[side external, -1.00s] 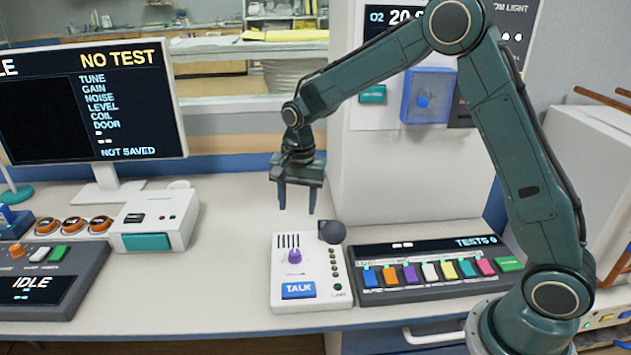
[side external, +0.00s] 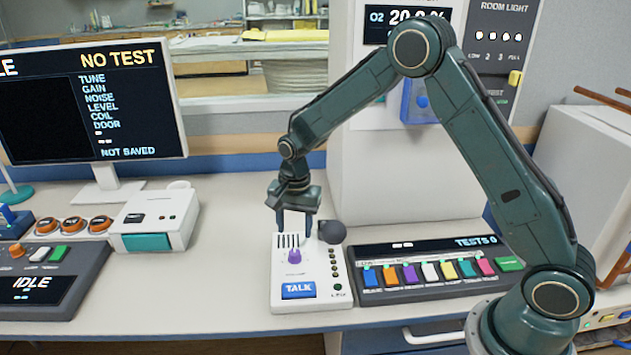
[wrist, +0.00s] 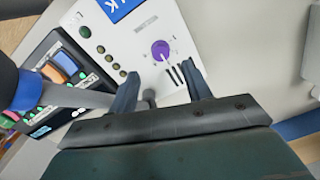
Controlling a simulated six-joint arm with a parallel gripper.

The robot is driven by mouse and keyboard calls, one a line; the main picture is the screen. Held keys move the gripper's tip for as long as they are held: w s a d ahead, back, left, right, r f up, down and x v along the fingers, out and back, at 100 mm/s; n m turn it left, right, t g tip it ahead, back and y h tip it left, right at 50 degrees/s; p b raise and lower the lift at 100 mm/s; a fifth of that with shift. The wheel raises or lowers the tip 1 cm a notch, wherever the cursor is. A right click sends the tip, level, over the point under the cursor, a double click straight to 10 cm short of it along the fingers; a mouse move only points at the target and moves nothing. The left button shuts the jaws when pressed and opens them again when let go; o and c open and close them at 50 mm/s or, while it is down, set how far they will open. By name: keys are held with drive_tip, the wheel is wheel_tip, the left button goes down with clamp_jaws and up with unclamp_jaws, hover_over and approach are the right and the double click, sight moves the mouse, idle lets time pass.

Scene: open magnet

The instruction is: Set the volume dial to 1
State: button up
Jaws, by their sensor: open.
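The volume dial is a small purple knob (side external: 294,256) on a white intercom box (side external: 312,292) with a blue TALK button. It also shows in the wrist view (wrist: 160,50), with small marks around it too fine to read. My gripper (side external: 294,236) is open and empty, pointing down above the back part of the box, behind the knob in the side view. In the wrist view the fingers (wrist: 164,90) stand apart, with the knob beyond their tips. I cannot tell the exact height of the tips over the box.
A dark round knob (side external: 332,232) on a stalk stands at the box's back right corner, close to my gripper. A panel of coloured switches (side external: 430,271) lies to the right. A white unit with a teal front (side external: 155,222) stands left, with clear table between.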

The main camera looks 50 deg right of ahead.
sight(295, 253)
wheel_tip(295, 253, down, 8)
drive_tip(key=shift+w+a+f, duration=0.1)
drive_tip(key=shift+w+f, duration=0.05)
drive_tip(key=shift+f, duration=0.1)
idle(0.4)
drive_tip(key=c, duration=1)
